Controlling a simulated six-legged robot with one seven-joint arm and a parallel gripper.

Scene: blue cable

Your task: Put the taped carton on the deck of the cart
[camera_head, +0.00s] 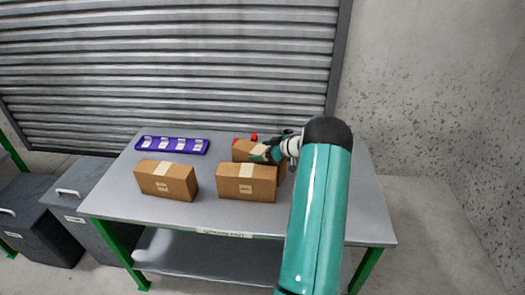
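Three brown cartons with pale tape across their tops are on a grey table. One carton (168,181) is at front left. A second carton (246,185) is at front middle. A third carton (242,148) is behind the second and partly hidden by it and by my gripper. My gripper (266,156) is at the right side of this rear carton, overlapping it in the picture. I cannot tell whether the fingers touch the carton or are shut on it. No cart can be made out in this view.
The grey table (130,195) has green legs and a lower shelf (200,255). A purple tray (172,146) with white items lies at back left. A small red object (254,137) is behind the rear carton. Dark grey bins (40,235) stand left. A shutter closes the back.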

